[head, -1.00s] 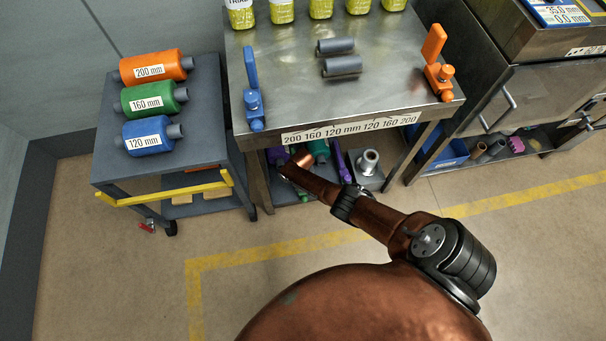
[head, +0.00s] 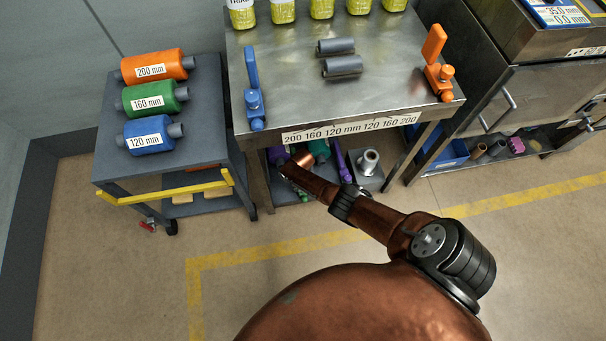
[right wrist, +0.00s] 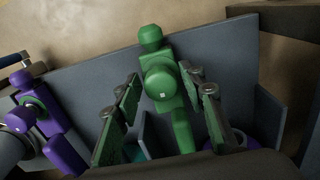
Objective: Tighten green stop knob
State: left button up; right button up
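The green stop (right wrist: 180,130) fills the middle of the right wrist view, a block with a smaller knob on top and a large round knob (right wrist: 161,83) facing the camera. My right gripper (right wrist: 160,76) is open, with one finger on each side of this round knob. The fingertips are close to it, and I cannot tell whether they touch. In the head view my right arm (head: 375,213) reaches under the steel table (head: 390,60), whose top hides the gripper. My left gripper is not in view.
A purple stop (right wrist: 60,140) stands left of the green one in a grey tray (right wrist: 95,85). Blue (head: 253,95) and orange (head: 436,65) stops stand on the table. A cart (head: 110,175) with labelled rollers is at left.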

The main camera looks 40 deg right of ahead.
jog(key=shift+o, duration=0.6)
jog(key=shift+w, duration=0.1)
jog(key=shift+r, duration=0.8)
notch_tip(320, 180, up, 10)
jog(key=shift+r, duration=0.2)
